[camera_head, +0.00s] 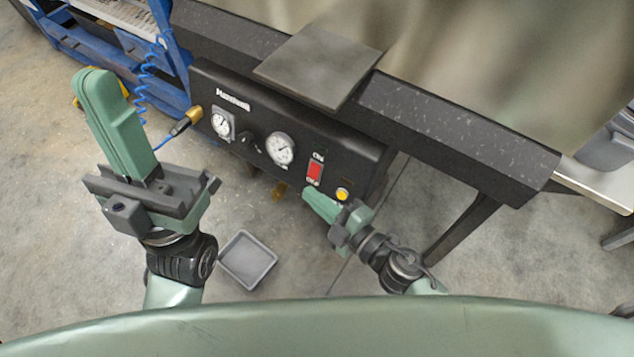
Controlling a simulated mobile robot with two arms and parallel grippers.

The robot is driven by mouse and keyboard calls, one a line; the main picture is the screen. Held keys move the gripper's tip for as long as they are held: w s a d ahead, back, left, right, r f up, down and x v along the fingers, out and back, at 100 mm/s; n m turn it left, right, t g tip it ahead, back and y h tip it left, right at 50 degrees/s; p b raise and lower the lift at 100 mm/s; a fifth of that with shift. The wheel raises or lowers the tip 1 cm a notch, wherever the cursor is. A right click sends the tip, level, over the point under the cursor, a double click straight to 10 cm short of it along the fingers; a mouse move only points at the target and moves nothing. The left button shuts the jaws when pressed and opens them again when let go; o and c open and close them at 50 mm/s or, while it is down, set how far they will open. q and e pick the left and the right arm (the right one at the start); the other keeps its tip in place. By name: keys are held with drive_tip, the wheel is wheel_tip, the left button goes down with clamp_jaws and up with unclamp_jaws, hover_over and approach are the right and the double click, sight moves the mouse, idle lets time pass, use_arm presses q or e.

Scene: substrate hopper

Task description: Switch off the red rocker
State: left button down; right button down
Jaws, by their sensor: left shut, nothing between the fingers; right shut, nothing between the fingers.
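The red rocker (314,172) is on the right part of a black control panel (345,160), between small white labels above and below it. Which way the rocker is tipped is too small to tell. My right gripper (308,193) is shut and empty, its green fingertips just below the rocker and close to the lower label. Whether they touch the panel cannot be told. My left gripper (92,78) is shut and empty, raised at the left, well apart from the panel.
The panel also bears two round gauges (221,125) (280,149), a black knob (246,139) and a yellow button (342,194). A brass fitting (194,114) with a blue coiled hose (148,80) sits at its left end. A grey tray (247,260) lies on the floor.

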sight(318, 183)
drive_tip(key=w, duration=0.1)
drive_tip(key=w+f+b, duration=0.1)
drive_tip(key=w, duration=0.1)
drive_tip(key=w+f+b, duration=0.1)
drive_tip(key=shift+w+d, duration=0.35)
drive_tip(key=shift+w+d+f, duration=0.15)
drive_tip(key=shift+w, duration=0.05)
drive_tip(key=shift+s, duration=0.1)
